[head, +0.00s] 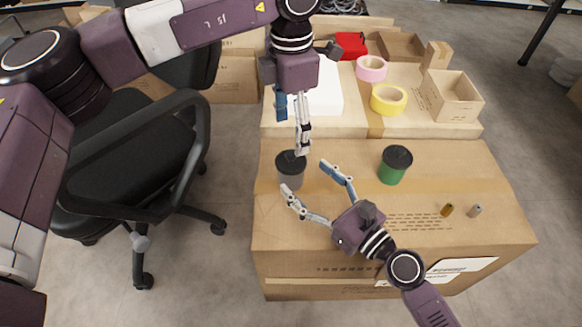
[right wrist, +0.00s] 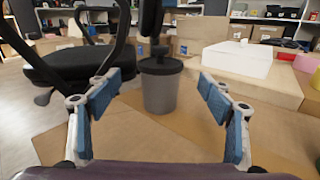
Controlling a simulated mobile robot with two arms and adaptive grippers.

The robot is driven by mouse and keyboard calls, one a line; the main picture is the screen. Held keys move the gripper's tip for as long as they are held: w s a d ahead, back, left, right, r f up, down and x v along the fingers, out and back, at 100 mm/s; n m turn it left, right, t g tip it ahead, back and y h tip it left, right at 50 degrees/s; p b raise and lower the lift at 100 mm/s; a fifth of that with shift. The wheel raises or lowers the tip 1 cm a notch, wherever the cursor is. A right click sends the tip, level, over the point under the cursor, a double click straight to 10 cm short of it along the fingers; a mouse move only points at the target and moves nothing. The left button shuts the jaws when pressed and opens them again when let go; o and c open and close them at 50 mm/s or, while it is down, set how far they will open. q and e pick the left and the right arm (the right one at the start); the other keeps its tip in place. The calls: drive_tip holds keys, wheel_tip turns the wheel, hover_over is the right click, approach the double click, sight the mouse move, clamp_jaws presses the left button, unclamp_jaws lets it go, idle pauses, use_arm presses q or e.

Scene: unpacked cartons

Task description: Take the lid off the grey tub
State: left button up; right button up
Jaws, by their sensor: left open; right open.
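The grey tub (head: 291,177) stands upright on the front carton with its dark lid (head: 290,158) on. In the right wrist view the tub (right wrist: 160,97) is centred between the fingers but beyond their tips, its black lid (right wrist: 160,65) on top. My right gripper (head: 306,176) is open, its fingers spread toward the tub from the lower right. My left gripper (head: 302,150) points down over the lid's right edge. It is open, with its fingertips close to the lid; whether they touch cannot be told.
A green tub (head: 395,169) with a dark lid stands to the right. Two small cylinders (head: 447,210) (head: 475,211) lie farther right. Behind are yellow tape (head: 389,107), pink tape (head: 371,76) and an open box (head: 452,104). An office chair (head: 130,160) stands left of the carton.

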sight(291, 162)
drive_tip(key=x, duration=0.6)
